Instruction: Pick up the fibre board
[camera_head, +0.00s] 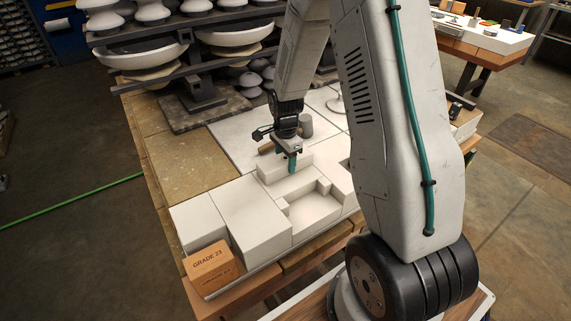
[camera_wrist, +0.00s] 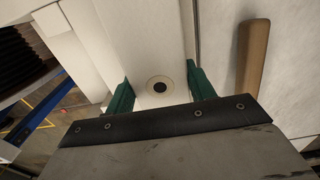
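My gripper (camera_head: 290,157) points down over the group of white boards on the bench. Its green fingers (camera_wrist: 160,90) stand apart on either side of a long white block, which I take as the fibre board (camera_wrist: 138,30). In the head view the board (camera_head: 270,175) sits higher than the white pieces in front, and one fingertip shows against its front face. The wrist view shows a ring with a black centre between the fingers. Both fingers look close to the board's sides; whether they press on it, or whether it is lifted, I cannot tell.
White blocks (camera_head: 253,211) of differing heights fill the tray in front. A box marked GRADE 23 (camera_head: 210,264) is at the front left corner. A brown rod (camera_wrist: 252,62) lies right of the board in the wrist view. A rack of white insulators (camera_head: 150,55) stands behind.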

